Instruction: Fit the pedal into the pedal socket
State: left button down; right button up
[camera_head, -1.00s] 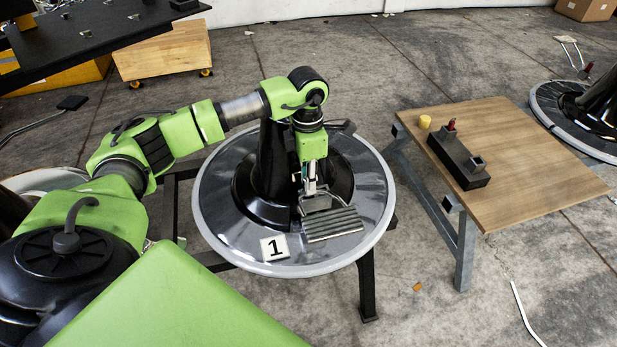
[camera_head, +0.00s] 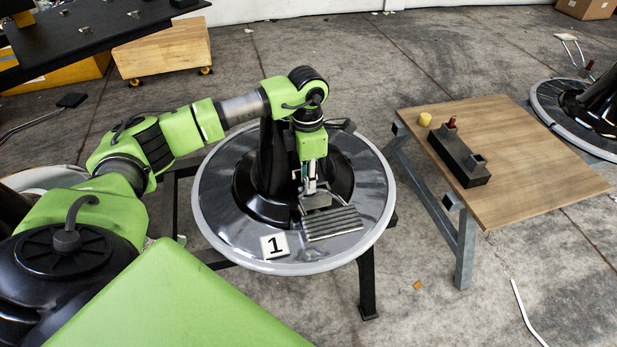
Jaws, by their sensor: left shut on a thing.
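The ribbed metal pedal (camera_head: 331,222) is low over the front right of the round chair base (camera_head: 225,235). My left gripper (camera_head: 313,192) points down and is shut on the pedal at its stem end. The pedal's ribbed plate faces up and slopes toward the front. The black column (camera_head: 270,160) of the chair base stands just behind and left of the gripper. The pedal socket is not clearly visible; the gripper and arm hide that part of the column. I cannot tell whether the pedal touches the base. My right gripper is not in view.
A label marked 1 (camera_head: 274,246) lies on the base's front rim. A wooden table (camera_head: 540,170) at the right holds a black block holder (camera_head: 460,160) and a yellow cylinder (camera_head: 425,119). Another round base (camera_head: 570,120) stands at far right. Floor between is mostly clear.

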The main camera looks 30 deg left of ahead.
pick_arm(q)
jog(key=shift+f, duration=0.2)
jog(key=c, duration=1.8)
grip_release()
